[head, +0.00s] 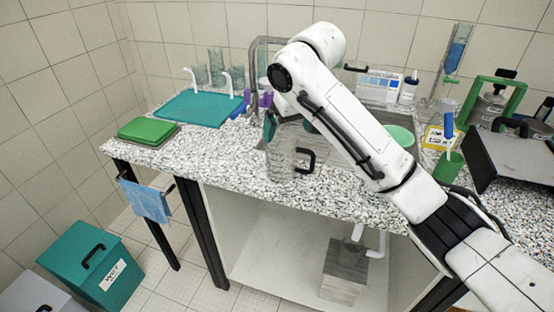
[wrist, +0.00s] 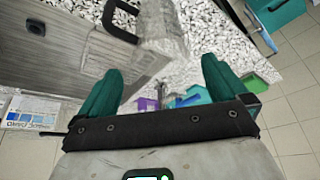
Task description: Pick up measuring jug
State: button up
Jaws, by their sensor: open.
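The measuring jug (head: 282,160) is clear, with a black handle on its right side, and stands upright on the speckled counter near its front edge. It also shows in the wrist view (wrist: 162,28), at the top middle, with its black handle (wrist: 117,22) to the left. My gripper (head: 288,122) is at the jug's upper part. Its teal fingers are spread wide in the wrist view (wrist: 160,72), with a gap to the jug on both sides. Nothing is held. My wrist and arm hide part of the jug's top in the head view.
A metal sink and tap (head: 256,60) lie behind my arm. A teal mat (head: 200,108) with glassware is at the back left, and green boards (head: 148,130) are at the left. Counter left of the jug is clear.

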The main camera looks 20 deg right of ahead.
aim_at(281, 150)
jog(key=p+x, duration=0.1)
jog(key=x, duration=0.9)
jog(key=shift+w+f, duration=0.2)
jog(key=shift+f, duration=0.1)
jog(key=shift+c, duration=0.3)
jog(key=c, duration=0.8)
